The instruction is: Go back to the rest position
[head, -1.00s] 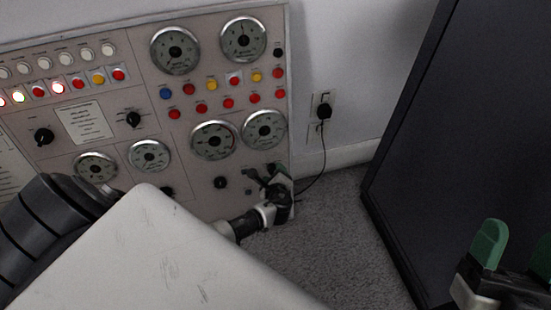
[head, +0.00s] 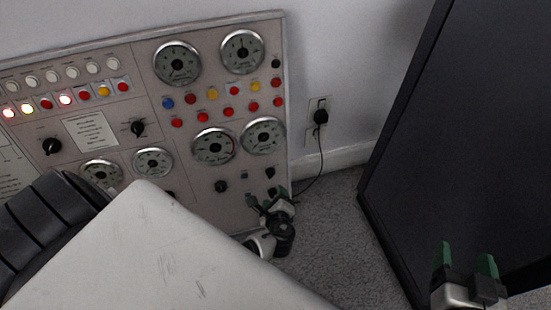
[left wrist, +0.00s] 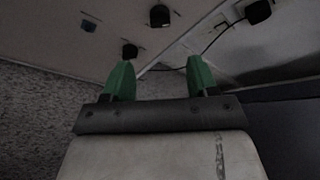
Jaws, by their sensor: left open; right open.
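My left gripper (head: 268,202) is at the lower right corner of the control panel (head: 205,185) in the head view, partly edge-on. In the left wrist view its two green fingers (left wrist: 160,80) stand apart with nothing between them. A black knob (left wrist: 130,51) shows beyond the fingers there. My right gripper (head: 466,262) is at the lower right of the head view, fingers up, open and empty, in front of the dark cabinet.
The panel carries gauges, lit buttons and knobs. A power outlet (head: 318,103) with a black plug and cord is on the wall right of it. The large dark cabinet (head: 460,130) fills the right side. Grey carpet (head: 335,240) lies between them.

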